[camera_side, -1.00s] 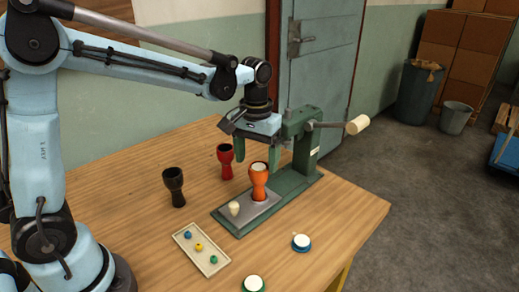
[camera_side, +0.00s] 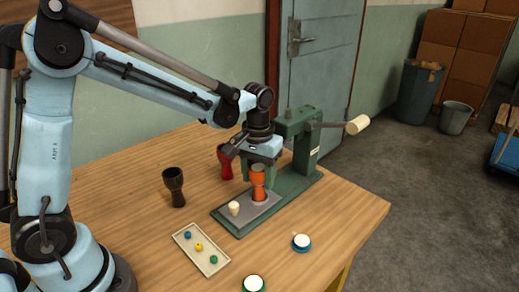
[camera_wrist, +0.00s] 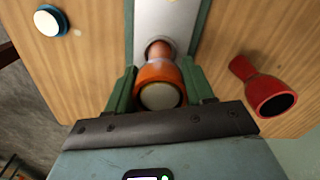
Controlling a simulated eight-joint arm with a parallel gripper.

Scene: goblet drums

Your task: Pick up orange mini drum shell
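The orange mini drum shell (camera_side: 258,188) stands upright on the metal plate of the green press, with a pale top that shows in the wrist view (camera_wrist: 158,72). My gripper (camera_side: 258,172) is lowered around its upper part. In the wrist view the green fingers of my gripper (camera_wrist: 160,88) are on either side of the shell's wide end, and small gaps seem to remain. Whether the fingers touch the shell is hard to tell.
The green press (camera_side: 300,165) stands close behind and right of the shell. A cream peg (camera_side: 234,208) is on its plate. A red shell (camera_side: 225,160), a black shell (camera_side: 174,187), a tray of coloured beads (camera_side: 188,235) and two white-topped discs (camera_side: 301,242) (camera_side: 253,284) are on the table.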

